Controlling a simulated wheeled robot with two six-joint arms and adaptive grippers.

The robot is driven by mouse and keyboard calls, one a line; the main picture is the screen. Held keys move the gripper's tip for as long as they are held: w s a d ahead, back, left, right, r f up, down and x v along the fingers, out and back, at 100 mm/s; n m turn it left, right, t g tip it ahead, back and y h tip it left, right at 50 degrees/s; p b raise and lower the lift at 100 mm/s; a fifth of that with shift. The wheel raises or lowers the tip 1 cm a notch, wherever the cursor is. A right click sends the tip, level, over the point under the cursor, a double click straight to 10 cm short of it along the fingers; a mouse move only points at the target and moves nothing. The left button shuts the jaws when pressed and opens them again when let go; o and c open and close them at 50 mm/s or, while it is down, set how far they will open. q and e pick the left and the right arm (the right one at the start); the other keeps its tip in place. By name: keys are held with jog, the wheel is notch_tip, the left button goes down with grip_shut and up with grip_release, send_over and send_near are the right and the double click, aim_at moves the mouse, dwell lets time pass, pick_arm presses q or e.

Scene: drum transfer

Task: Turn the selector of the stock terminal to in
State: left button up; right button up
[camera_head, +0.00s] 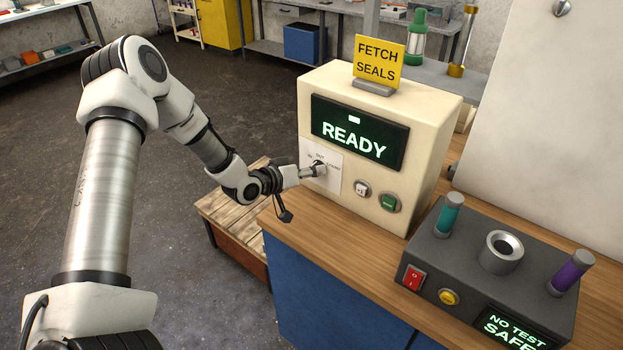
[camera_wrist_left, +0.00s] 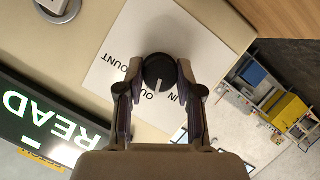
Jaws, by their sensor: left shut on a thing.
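The stock terminal (camera_head: 425,140) is a cream box on the wooden bench, and its dark screen (camera_head: 355,135) reads READY. In the left wrist view the selector (camera_wrist_left: 159,72) is a round black knob on a white label plate (camera_wrist_left: 196,42). The plate carries the words COUNT, OUT and IN. The knob's pale pointer mark faces the word OUT. My left gripper (camera_head: 316,171) reaches the plate from the left and is shut on the selector, with one finger on each side of it. In the head view the gripper mostly hides the selector. My right gripper is not in view.
A yellow FETCH SEALS sign (camera_head: 378,62) stands on top. A dark control box (camera_head: 480,262) with upright cylinders sits at the right. A wooden pallet (camera_head: 232,215) stands left of the bench.

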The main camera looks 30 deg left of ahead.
pick_arm(q)
jog(key=n+h+b, duration=0.1)
jog(key=n+b, duration=0.1)
jog(key=n, duration=0.1)
jog(key=n+t+h+b, duration=0.1)
jog(key=n+h+b, duration=0.1)
jog(key=b, duration=0.1)
jog(key=shift+a+f+n, duration=0.15)
jog(key=shift+n, duration=0.25)
dwell(0.4)
jog(key=o, duration=1.2)
jog(key=shift+c, duration=0.2)
jog(key=v, duration=0.7)
jog(key=shift+s, duration=0.15)
